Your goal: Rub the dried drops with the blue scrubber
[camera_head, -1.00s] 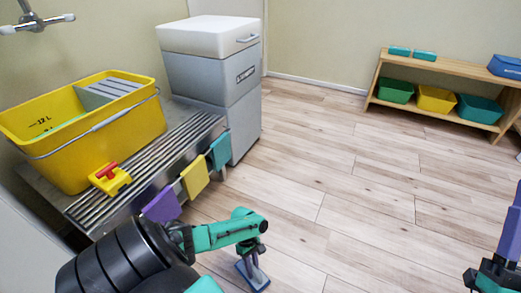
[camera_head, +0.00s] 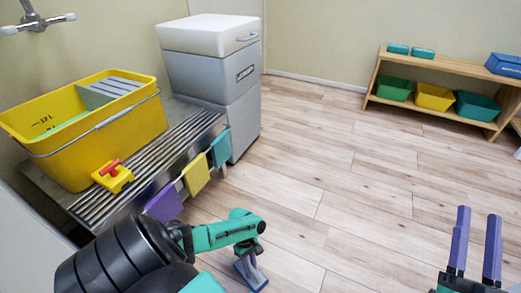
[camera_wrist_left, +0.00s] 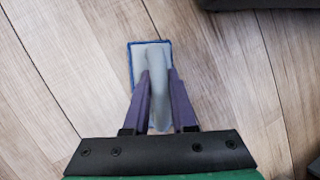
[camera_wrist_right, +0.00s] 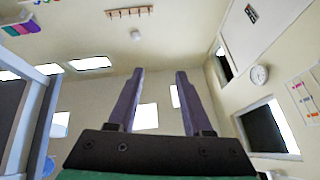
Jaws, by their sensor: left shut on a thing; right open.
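The blue scrubber shows in the left wrist view (camera_wrist_left: 137,55) as a flat pad with a blue rim and a grey handle. It also shows in the head view (camera_head: 251,271), low at the bottom middle. My left gripper (camera_wrist_left: 158,78) is shut on its grey handle, with a purple finger on each side. The pad is over or on the wooden floor; I cannot tell if it touches. My right gripper (camera_head: 476,245) is open and empty at the lower right, and its fingers point up in the right wrist view (camera_wrist_right: 154,75). I see no dried drops.
A yellow bucket (camera_head: 95,135) and a yellow-and-red clamp (camera_head: 113,177) stand on a slatted metal rack (camera_head: 150,160) at left. Purple, yellow and teal cloths hang on its front. A grey cabinet (camera_head: 210,85) stands behind. A wooden shelf (camera_head: 440,66) holds bins. The middle floor is clear.

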